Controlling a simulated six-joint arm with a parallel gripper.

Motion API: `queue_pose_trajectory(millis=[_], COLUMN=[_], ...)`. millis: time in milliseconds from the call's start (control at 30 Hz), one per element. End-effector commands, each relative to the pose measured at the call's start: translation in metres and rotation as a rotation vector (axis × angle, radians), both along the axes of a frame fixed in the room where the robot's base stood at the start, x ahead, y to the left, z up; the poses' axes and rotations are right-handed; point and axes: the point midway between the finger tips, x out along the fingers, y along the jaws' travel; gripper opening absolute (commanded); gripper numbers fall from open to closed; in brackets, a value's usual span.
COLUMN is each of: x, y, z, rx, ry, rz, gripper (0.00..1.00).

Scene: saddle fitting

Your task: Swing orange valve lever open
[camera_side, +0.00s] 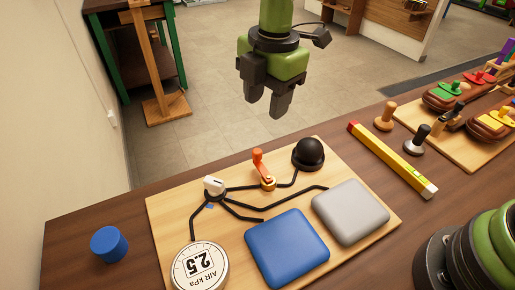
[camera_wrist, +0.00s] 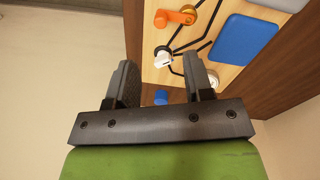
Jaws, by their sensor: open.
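The orange valve lever (camera_side: 258,161) stands on a brass valve body (camera_side: 268,184) on a wooden board, in the black tubing line that runs to a black dome. In the wrist view the orange lever (camera_wrist: 176,17) is near the top, beyond my fingertips. My gripper (camera_side: 267,106) is open and empty, high above and behind the board in the side view. In the wrist view my gripper (camera_wrist: 163,72) has its two fingers apart, with nothing between them touching either finger.
The wooden board (camera_side: 163,212) also holds a white selector (camera_side: 214,186), a pressure gauge (camera_side: 199,268), a blue pad (camera_side: 287,247), a grey pad (camera_side: 350,211) and the black dome (camera_side: 308,153). A blue cylinder (camera_side: 109,244) stands left. A yellow bar (camera_side: 393,160) lies right.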

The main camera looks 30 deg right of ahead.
Motion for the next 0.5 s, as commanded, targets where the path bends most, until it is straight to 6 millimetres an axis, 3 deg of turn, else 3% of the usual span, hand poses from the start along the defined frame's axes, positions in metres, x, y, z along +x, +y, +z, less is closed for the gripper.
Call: queue_pose_trajectory(millis=[33, 167, 367, 500], x=[0.001, 0.003, 0.003, 0.004], y=[0.006, 0.011, 0.012, 0.012], z=[-0.012, -0.026, -0.049, -0.076], rx=[-0.014, -0.031, -0.035, -0.035], ry=[0.011, 0.021, 0.026, 0.027], rz=[0.057, 0.14, 0.152, 0.15], gripper=[0.47, 0.47, 0.47, 0.47])
